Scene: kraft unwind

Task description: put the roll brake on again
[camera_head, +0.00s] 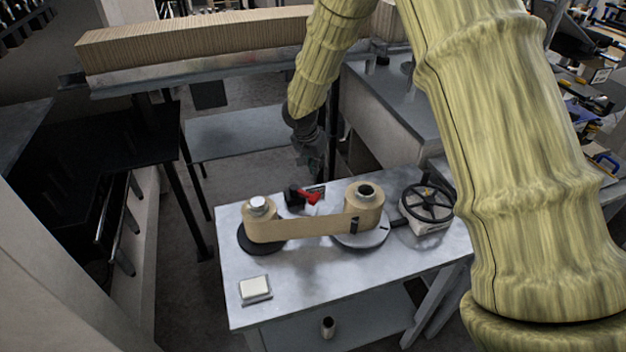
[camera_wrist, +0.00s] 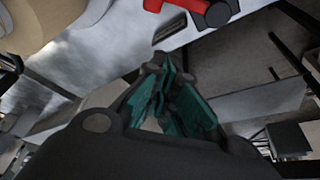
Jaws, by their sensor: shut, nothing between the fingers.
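A red lever on a black block (camera_head: 305,196), which looks like the roll brake, sits at the back edge of the metal table between two kraft rolls. It also shows at the top of the wrist view (camera_wrist: 208,10), cut off by the frame edge. The left roll (camera_head: 260,214) and the right roll (camera_head: 364,200) are joined by a band of brown paper (camera_head: 305,229). My gripper (camera_head: 313,170) hangs behind and a little above the lever, apart from it. In the wrist view its teal fingers (camera_wrist: 163,70) are shut and empty.
A black handwheel (camera_head: 427,203) stands at the table's right. A white block (camera_head: 255,288) lies at the front left of the table (camera_head: 320,275). A long striped beam (camera_head: 190,38) lies on a rack behind. The table's front middle is clear.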

